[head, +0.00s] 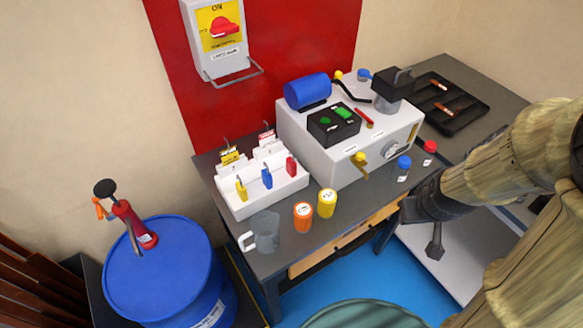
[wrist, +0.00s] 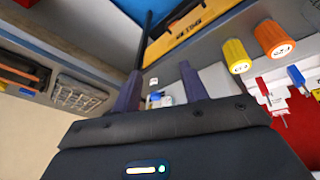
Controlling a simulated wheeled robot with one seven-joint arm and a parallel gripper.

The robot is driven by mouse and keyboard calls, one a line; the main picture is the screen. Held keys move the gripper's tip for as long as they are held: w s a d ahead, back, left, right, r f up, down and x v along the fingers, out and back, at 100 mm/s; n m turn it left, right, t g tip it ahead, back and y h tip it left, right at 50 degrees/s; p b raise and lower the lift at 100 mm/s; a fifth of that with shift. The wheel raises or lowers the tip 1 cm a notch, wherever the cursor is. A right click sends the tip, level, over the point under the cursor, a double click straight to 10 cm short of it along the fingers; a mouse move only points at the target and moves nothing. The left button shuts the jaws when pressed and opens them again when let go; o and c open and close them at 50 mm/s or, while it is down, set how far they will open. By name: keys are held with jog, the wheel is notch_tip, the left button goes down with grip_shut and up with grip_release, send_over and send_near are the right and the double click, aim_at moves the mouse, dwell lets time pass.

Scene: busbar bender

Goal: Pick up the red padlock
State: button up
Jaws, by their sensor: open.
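The red padlock (head: 291,166) hangs at the right end of the front row of a white padlock rack (head: 245,209) on the dark table. Blue (head: 267,178) and yellow (head: 241,190) padlocks hang to its left. In the wrist view the red padlock (wrist: 262,87) is small, at the right, beyond the orange container. My gripper is at the table's front right in the head view, apart from the rack and partly hidden by its own links. In the wrist view its fingers (wrist: 160,85) stand apart with nothing held between them.
Orange (head: 303,217) and yellow (head: 327,203) containers and a clear mug (head: 264,233) stand in front of the rack. The grey bender machine (head: 345,135) is right of it. Blue-capped (head: 403,168) and red-capped (head: 428,152) bottles stand near my arm. A blue drum (head: 160,270) stands left.

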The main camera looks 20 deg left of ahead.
jog(key=w+a+f+n+t, duration=0.3)
jog(key=w+f+n, duration=0.4)
jog(key=n, duration=0.4)
jog(key=n+t+y+b, duration=0.15)
jog(key=n+y, duration=0.85)
jog(key=n, duration=2.1)
send_near(294, 167)
jog(key=f+v, duration=0.1)
jog(key=v, duration=0.4)
jog(key=shift+r+y, duration=0.1)
jog(key=shift+y, duration=0.2)
jog(key=p+x, duration=0.1)
jog(key=x, duration=1)
jog(key=shift+w+r+p, duration=0.1)
jog(key=shift+p, duration=0.25)
jog(key=shift+w+a+f, duration=0.3)
jog(key=shift+a, duration=0.05)
jog(key=shift+w, duration=0.1)
